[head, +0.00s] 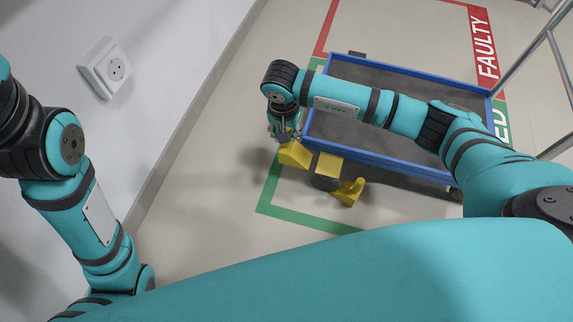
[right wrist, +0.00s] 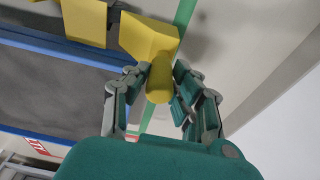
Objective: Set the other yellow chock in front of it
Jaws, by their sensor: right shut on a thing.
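My right gripper (head: 284,133) is shut on the handle of a yellow chock (head: 294,155). In the right wrist view the fingers (right wrist: 160,85) close around the handle, and the chock's wedge (right wrist: 150,38) points away from the palm. The held chock is left of a yellow block (head: 328,164) above a dark wheel (head: 324,183) at the trolley's near left corner. Another yellow chock (head: 349,192) stands on the floor right of the wheel. Whether the held chock touches the floor is unclear. My left arm shows at the left, but its gripper is out of view.
A trolley with a blue rim (head: 385,160) and grey deck stands behind the wheel. A green floor line (head: 310,219) runs around its near side; a red FAULTY marking (head: 485,45) is at far right. A wall with a socket (head: 106,68) bounds the left; floor between is clear.

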